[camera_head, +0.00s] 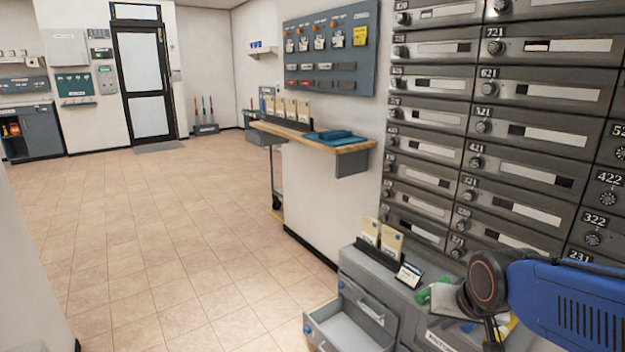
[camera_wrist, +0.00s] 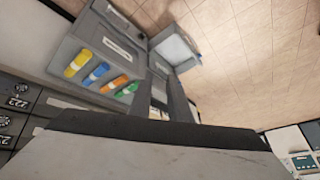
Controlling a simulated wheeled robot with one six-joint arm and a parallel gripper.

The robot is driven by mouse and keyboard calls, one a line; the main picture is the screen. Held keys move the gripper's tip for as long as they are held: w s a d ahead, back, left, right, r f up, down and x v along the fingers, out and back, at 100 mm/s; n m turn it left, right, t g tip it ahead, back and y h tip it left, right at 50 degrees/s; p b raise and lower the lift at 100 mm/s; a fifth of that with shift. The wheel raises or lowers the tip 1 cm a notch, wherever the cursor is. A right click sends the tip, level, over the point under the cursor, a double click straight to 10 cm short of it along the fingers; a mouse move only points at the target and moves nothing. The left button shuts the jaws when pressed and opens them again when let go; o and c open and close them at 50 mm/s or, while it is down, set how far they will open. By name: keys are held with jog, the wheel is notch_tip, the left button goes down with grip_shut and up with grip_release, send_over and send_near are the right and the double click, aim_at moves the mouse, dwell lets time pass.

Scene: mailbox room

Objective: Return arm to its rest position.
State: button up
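My arm comes in from the right edge in the head view, with a blue link and a dark wrist joint. It hangs over the right part of a grey cabinet (camera_head: 390,278) in front of the mailbox wall (camera_head: 520,120). My gripper (camera_wrist: 163,85) shows in the wrist view as dark fingers pointing away from the camera, above the cabinet. I see nothing clearly held, and the gap between the fingers is too unclear to judge.
An open, empty-looking drawer (camera_head: 350,332) sticks out from the cabinet. A wooden ledge (camera_head: 312,140) holds cards and a blue item. The tiled floor (camera_head: 160,220) at left is clear.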

jog(key=s+d+r+n+g, duration=0.1)
jog(key=s+r+n, duration=0.1)
jog(key=s, duration=1)
jog(key=shift+d+r+n, duration=0.3)
jog(key=shift+d+r, duration=0.05)
